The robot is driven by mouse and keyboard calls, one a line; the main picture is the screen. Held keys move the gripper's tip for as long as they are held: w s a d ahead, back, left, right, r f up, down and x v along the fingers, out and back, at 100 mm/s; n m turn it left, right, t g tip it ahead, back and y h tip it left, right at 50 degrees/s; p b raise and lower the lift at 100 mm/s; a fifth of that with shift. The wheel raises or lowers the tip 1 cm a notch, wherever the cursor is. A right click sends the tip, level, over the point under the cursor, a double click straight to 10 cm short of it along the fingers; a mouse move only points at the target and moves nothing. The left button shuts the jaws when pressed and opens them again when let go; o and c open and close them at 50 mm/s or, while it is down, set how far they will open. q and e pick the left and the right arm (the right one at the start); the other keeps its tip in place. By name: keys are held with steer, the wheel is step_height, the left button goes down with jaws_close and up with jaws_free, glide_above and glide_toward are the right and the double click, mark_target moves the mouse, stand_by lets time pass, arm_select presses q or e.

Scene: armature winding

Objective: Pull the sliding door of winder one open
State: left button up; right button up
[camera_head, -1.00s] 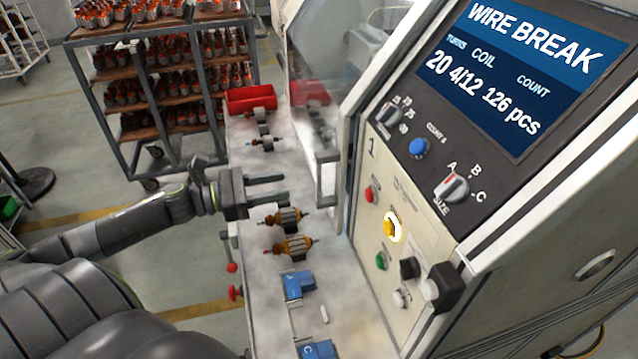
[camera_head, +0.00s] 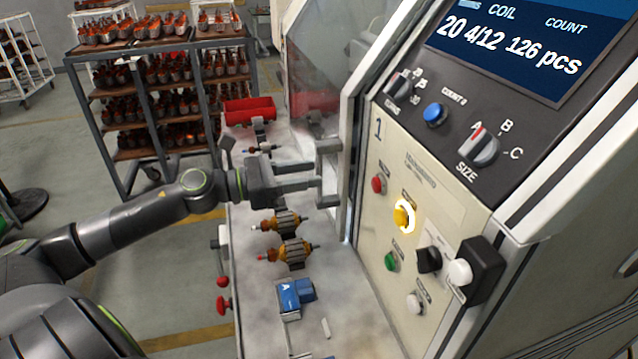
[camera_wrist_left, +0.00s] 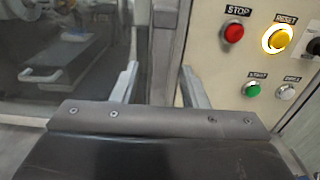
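The sliding door (camera_head: 325,70) of winder one is a clear panel in a pale frame, left of the control panel marked 1 (camera_head: 440,195). It appears shut, its handle edge close to the control panel. Its grey bracket-shaped handle (camera_head: 329,172) stands upright near that edge. My left gripper (camera_head: 312,176) is open and empty, its fingertips at the handle. In the left wrist view, the upright handle bar (camera_wrist_left: 163,50) shows between the two spread fingers (camera_wrist_left: 160,84). I cannot tell whether the fingers touch it. My right gripper is not in view.
On the bench (camera_head: 250,320) below my left gripper lie two copper-wound armatures (camera_head: 285,220) and a blue block (camera_head: 296,296). A red bin (camera_head: 249,110) stands farther back. A rack of armatures (camera_head: 160,100) stands behind. The yellow reset button (camera_head: 402,216) has a bright ring.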

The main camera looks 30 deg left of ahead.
mark_target(316, 172)
arm_select(q)
steer(key=shift+w+d+r+p, duration=0.15)
steer(key=shift+w+d+p, duration=0.05)
steer(key=shift+w+p, duration=0.1)
steer(key=shift+w+d+r, duration=0.1)
steer(key=shift+d, duration=0.05)
steer(key=shift+w+d+p, duration=0.4)
steer(key=shift+w+p, duration=0.05)
steer(key=shift+p, duration=0.25)
steer(key=shift+w+d+f, duration=0.2)
steer(key=shift+w+d, duration=0.1)
steer(key=shift+w, duration=0.1)
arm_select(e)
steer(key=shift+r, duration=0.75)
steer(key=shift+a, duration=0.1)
arm_select(q)
jaws_close()
